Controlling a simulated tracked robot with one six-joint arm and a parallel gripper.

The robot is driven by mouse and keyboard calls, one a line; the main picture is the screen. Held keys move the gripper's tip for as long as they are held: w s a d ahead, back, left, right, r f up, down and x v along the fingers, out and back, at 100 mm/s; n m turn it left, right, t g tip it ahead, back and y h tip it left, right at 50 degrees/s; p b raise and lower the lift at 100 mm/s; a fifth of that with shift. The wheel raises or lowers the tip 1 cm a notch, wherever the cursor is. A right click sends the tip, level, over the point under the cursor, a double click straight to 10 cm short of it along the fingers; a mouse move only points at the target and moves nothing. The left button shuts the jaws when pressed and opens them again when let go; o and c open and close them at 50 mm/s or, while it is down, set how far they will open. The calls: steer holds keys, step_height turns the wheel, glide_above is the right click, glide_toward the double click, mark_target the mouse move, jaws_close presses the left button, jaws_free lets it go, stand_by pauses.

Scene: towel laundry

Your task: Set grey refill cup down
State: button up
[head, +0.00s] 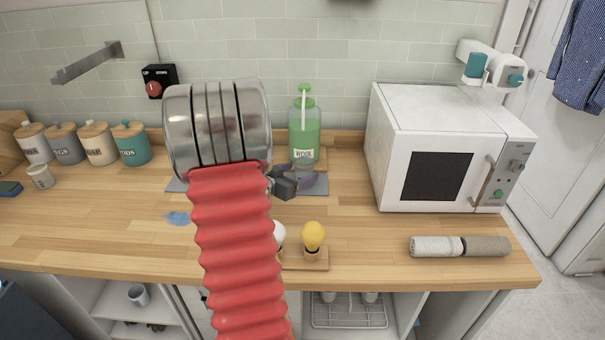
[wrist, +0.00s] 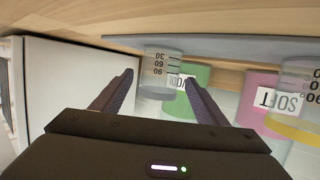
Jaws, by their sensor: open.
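The grey refill cup (wrist: 160,82) is a see-through grey cup with measure marks. In the wrist view, which is upside down, it stands on a grey mat (wrist: 225,45). My gripper (wrist: 157,78) is open, with one dark finger on each side of the cup; I cannot tell whether either touches it. In the head view my gripper (head: 297,182) is low over the grey mat (head: 320,188), in front of the green WOOL dispenser (head: 304,130). The cup is mostly hidden there by the fingers.
A second marked cup (wrist: 300,85) and a pink SOFT dispenser (wrist: 262,100) stand beside it in the wrist view. A white microwave (head: 420,150) is to the right.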

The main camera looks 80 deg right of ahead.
steer(key=v, duration=0.9)
steer(key=shift+d, duration=0.1)
steer(key=shift+w, duration=0.1)
stand_by(0.4)
